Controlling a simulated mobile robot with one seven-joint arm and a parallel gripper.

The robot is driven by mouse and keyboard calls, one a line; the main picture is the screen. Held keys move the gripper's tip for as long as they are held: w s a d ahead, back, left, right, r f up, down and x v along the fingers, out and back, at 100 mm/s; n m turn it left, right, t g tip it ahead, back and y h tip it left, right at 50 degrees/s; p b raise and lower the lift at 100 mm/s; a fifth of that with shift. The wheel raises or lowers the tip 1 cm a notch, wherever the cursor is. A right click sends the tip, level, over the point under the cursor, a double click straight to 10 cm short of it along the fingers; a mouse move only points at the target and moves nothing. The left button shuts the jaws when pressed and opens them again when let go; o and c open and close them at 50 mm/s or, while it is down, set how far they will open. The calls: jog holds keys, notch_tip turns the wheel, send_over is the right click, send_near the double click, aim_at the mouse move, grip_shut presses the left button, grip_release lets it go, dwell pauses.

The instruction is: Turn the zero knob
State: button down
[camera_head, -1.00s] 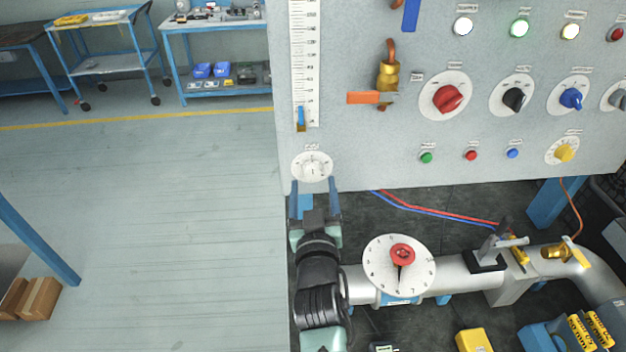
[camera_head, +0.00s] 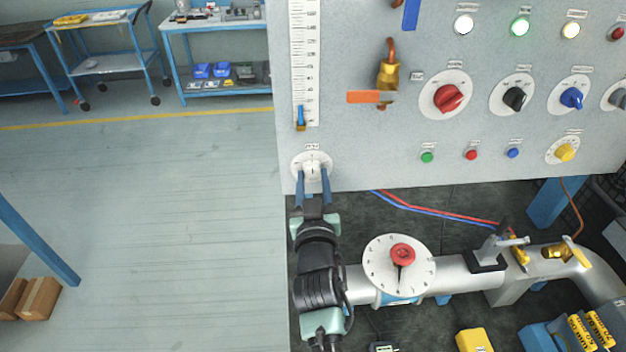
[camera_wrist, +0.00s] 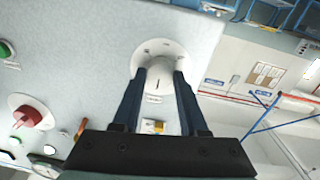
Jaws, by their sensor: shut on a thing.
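The zero knob is a small white knob (camera_head: 312,168) on a round white dial plate, low on the left edge of the grey panel, below the scale. In the wrist view the knob (camera_wrist: 159,78) sits between my two blue fingers. My gripper (camera_head: 312,176) reaches up to it from below, with a fingertip on either side. The gripper is shut on the knob. The fingers cover the sides of the knob and part of its plate.
The grey panel (camera_head: 350,150) carries a red knob (camera_head: 448,97), a black knob (camera_head: 515,98), a blue knob (camera_head: 571,97) and a yellow knob (camera_head: 565,152) to the right. A pipe with a white dial (camera_head: 380,270) lies below. Open floor is at left.

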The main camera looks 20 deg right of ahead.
jog(key=shift+n, duration=0.3)
jog(key=n, duration=0.4)
jog(key=shift+n+p, duration=0.3)
jog(key=shift+p, duration=0.1)
jog(key=n+p, duration=0.1)
jog(key=n, duration=0.3)
jog(key=shift+n, duration=0.4)
jog(key=n+p, duration=0.1)
jog(key=n, duration=0.4)
jog(key=shift+n+t, duration=0.3)
jog(key=shift+t, duration=0.1)
jog(key=n+p, duration=0.1)
jog(key=n, duration=0.4)
jog(key=shift+d+f+y, duration=0.1)
jog(key=shift+y, duration=0.2)
jog(key=shift+c, duration=2.2)
grip_release()
jog(key=shift+s, duration=0.1)
